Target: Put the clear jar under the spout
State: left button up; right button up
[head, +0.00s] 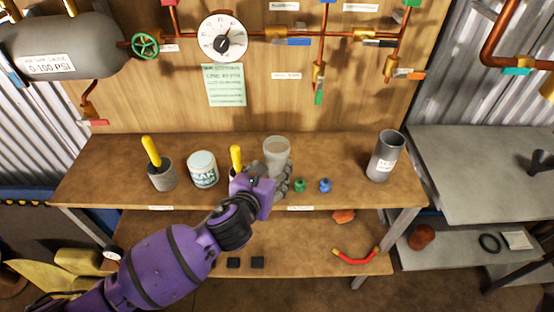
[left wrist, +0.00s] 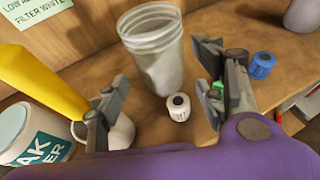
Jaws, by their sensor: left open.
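The clear jar (head: 277,148) stands upright on the wooden bench, just beyond my left gripper (head: 280,182). In the left wrist view the jar (left wrist: 153,50) is open-topped and looks empty, between and beyond the two fingertips. My left gripper (left wrist: 163,72) is open, its fingers apart, with nothing between them. Copper pipes with taps run along the board above; one downward outlet with a green lever (head: 319,84) hangs above and right of the jar. I cannot tell which outlet is the spout. My right gripper is not in view.
A grey cup with a yellow-handled tool (head: 161,175), a white labelled tin (head: 203,169) and another yellow handle (head: 236,156) stand left. A small white fitting (left wrist: 178,106) lies before the jar; green (head: 300,185) and blue (head: 325,185) ones lie right. A grey cylinder (head: 384,158) stands farther right.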

pick_arm(q)
jog(key=x, duration=0.6)
jog(key=shift+w+d+f+b, duration=0.15)
jog(key=shift+w+f+b, duration=0.05)
jog(key=shift+w+b, duration=0.15)
jog(key=shift+c, duration=0.4)
jog(key=c, duration=1.1)
jog(key=shift+r, duration=0.15)
